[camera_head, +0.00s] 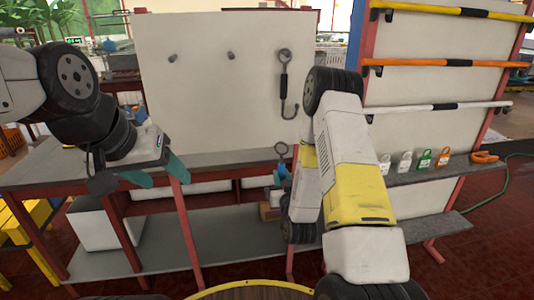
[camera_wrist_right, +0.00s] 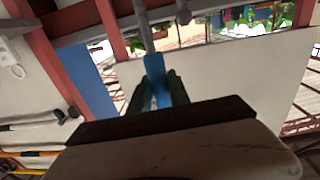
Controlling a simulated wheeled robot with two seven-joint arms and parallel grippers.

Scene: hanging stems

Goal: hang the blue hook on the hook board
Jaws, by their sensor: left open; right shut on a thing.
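The white hook board (camera_head: 205,95) stands at the back with two bare grey pegs, a left peg (camera_head: 172,57) and a middle peg (camera_head: 231,55). A black-handled hook (camera_head: 284,82) hangs at its right side. My right gripper (camera_wrist_right: 160,92) is shut on the blue handle of the blue hook (camera_wrist_right: 158,72). In the head view the grey ring of the blue hook (camera_head: 281,149) shows below the board, in front of the bench; my right arm hides much of the gripper. My left gripper (camera_head: 143,179) is open and empty at the left, in front of the bench.
A grey bench shelf (camera_head: 225,157) runs below the board. A red-framed rack at the right carries a yellow bar (camera_head: 455,10), other bars, and several padlocks (camera_head: 424,158) on a ledge. A white box (camera_head: 92,230) stands low at the left.

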